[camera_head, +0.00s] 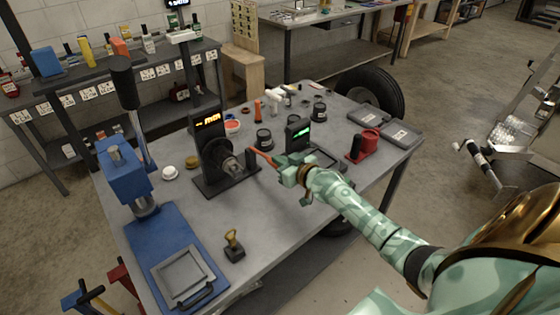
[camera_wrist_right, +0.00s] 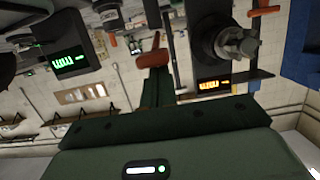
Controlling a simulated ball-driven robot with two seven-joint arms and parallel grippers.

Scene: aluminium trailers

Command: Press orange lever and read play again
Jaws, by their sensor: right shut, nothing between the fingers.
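The orange lever (camera_head: 262,156) sticks out beside the black test stand (camera_head: 213,183), between its metal spindle and my right gripper (camera_head: 281,166). The gripper is shut and empty, its tips at or very near the lever's right end; I cannot tell whether they touch. In the wrist view an orange-red piece (camera_wrist_right: 153,58), likely the lever, shows just beyond the finger. The stand's display (camera_head: 208,120) glows orange, also in the wrist view (camera_wrist_right: 212,85); its digits are too small to read. A second device (camera_head: 297,134) has a green display, also in the wrist view (camera_wrist_right: 69,60). My left gripper is out of view.
A blue press (camera_head: 126,172) with a blue base stands at the left of the grey table. A brass-topped stamp (camera_head: 234,246) is near the front. Small parts crowd the back.

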